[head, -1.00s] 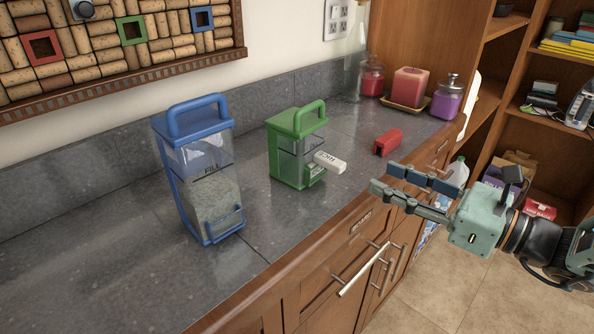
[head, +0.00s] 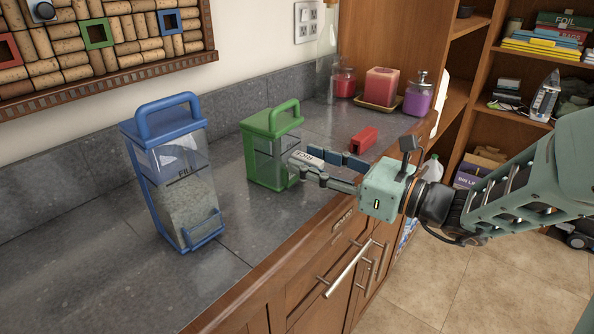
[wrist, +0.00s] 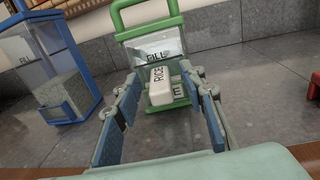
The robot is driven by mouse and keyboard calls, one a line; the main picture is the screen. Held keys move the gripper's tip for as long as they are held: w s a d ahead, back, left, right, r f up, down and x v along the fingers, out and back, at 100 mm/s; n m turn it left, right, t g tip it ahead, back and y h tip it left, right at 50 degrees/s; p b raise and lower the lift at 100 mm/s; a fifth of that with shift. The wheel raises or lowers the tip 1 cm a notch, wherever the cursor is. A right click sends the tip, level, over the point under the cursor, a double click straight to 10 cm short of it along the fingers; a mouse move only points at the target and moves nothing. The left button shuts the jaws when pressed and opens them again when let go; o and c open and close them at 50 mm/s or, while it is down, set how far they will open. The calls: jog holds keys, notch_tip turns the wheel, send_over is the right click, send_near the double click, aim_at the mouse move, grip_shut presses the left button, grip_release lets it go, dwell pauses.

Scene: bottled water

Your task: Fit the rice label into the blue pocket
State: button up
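The white rice label (head: 305,158) sticks out from the front pocket of the green container (head: 262,160); it also shows in the wrist view (wrist: 159,84), with RICE on its side. My gripper (head: 318,163) is open, its fingertips on either side of the label. In the wrist view my gripper (wrist: 160,84) shows gaps between both fingers and the label. The blue container (head: 183,190), holding pale grains, stands upright to the left. Its blue pocket (head: 204,232) is low on its front and looks empty. The green pocket is mostly hidden behind the fingers and label.
A red block-like piece (head: 364,139) lies on the grey counter (head: 110,270) behind my gripper. A red jar, a red candle (head: 381,86) on a tray and a purple jar (head: 418,97) stand at the back. The counter between the two containers is clear.

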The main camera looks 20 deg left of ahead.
jog(key=shift+w+a, duration=0.2)
jog(key=shift+a, duration=0.25)
grip_shut()
jog(key=shift+r, duration=0.1)
